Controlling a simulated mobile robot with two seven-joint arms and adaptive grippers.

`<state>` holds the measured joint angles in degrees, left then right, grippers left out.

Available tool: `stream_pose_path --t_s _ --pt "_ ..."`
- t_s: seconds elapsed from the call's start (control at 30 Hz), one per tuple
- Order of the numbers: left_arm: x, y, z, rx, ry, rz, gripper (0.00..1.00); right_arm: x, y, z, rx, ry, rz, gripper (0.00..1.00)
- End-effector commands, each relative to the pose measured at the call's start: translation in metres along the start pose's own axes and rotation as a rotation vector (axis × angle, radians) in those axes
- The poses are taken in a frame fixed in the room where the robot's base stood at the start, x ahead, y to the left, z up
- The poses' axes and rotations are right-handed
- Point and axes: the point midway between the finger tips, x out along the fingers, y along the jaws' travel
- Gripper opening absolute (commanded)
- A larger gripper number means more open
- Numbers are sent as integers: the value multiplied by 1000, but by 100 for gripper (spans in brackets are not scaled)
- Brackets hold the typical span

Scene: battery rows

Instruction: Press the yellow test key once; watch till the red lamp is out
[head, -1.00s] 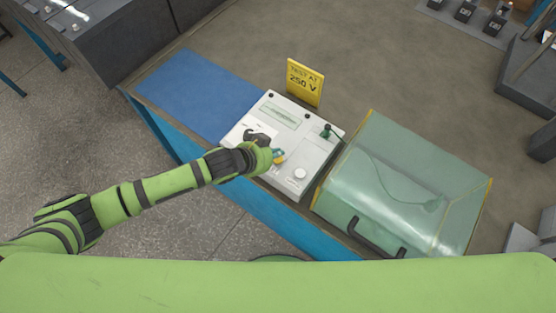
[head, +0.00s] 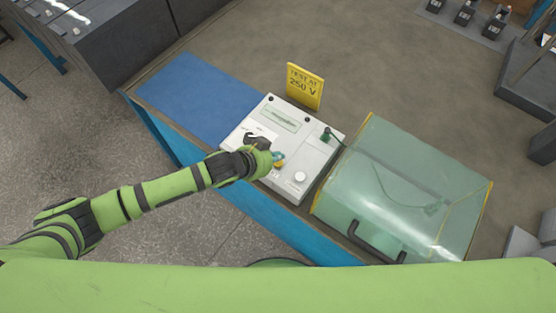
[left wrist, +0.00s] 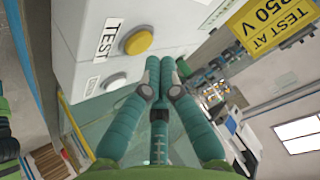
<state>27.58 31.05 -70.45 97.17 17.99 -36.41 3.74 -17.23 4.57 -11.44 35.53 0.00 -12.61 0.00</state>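The white tester box (head: 250,128) stands on the bench, and the yellow test key (left wrist: 138,41) sits on its face beside the word TEST. My left gripper (head: 279,157) is over the lower part of the box, next to the key; in the left wrist view its teal fingers (left wrist: 161,68) are together and empty, with the key just beyond and to the left of their tips. I see no contact with the key. A pale round part (head: 299,178) sits near the box's lower right corner. No red glow shows; I cannot tell which part is the lamp. My right gripper is out of view.
A yellow sign reading TEST AT 250 V (head: 305,86) stands behind the box. A clear cover with yellow edges and a black handle (head: 377,241) is to its right. A blue mat (head: 195,95) lies to its left, clear of things.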

Motion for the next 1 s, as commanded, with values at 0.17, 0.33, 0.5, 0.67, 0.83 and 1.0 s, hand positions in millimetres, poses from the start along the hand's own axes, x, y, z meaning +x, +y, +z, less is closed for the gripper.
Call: stream_pose_path --t_s 0.17,0.33,0.5,0.67,0.83,1.0 --pt "0 0 0 0 0 0 0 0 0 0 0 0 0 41" --pt "0 0 0 0 0 0 0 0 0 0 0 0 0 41" --pt "4 2 4 0 -1 0 0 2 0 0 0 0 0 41" --pt "6 3 6 0 0 0 0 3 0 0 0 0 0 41" --pt "6 2 6 0 0 0 0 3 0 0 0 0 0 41" --pt "6 2 6 0 0 0 0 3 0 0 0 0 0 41"
